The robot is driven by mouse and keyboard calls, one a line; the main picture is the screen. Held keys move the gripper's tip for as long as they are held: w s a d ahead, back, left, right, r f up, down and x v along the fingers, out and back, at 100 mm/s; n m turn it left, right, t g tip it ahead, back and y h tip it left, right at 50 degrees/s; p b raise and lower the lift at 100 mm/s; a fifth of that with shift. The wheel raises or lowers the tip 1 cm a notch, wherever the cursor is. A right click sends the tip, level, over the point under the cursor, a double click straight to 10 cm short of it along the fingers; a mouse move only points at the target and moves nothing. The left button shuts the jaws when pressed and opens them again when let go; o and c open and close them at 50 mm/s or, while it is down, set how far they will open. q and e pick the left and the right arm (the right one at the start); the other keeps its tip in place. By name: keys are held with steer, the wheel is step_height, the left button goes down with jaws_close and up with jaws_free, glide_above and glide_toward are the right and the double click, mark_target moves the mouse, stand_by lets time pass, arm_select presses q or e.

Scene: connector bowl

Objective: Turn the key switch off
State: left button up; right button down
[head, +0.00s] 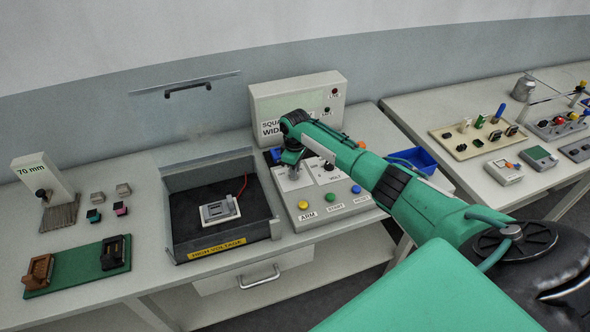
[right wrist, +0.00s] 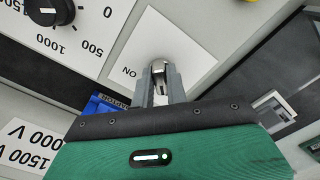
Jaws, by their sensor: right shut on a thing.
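The key switch sits on a white plate (head: 296,183) on the sloping grey control panel (head: 335,209). In the right wrist view the plate (right wrist: 187,42) carries an "ON" label beside the key (right wrist: 158,67). My right gripper (head: 291,168) reaches down onto the key from above. In the right wrist view my right gripper (right wrist: 160,84) is shut on the metal key, with the key's head between the fingertips. The fingers hide the lower part of the key and part of the plate. My left gripper is not in view.
Yellow, green and blue buttons (head: 331,199) line the panel's front, and a dial (head: 328,167) is close to the gripper. A display box (head: 298,104) stands behind. Left is an open high-voltage tray (head: 175,218) with a small device (head: 219,210). A blue bin (head: 412,159) is right.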

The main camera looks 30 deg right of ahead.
stand_by(0.3)
steer(key=c, duration=1.4)
jaws_free()
step_height(320, 180, up, 14)
steer(key=b, duration=0.3)
steer(key=shift+f, duration=0.1)
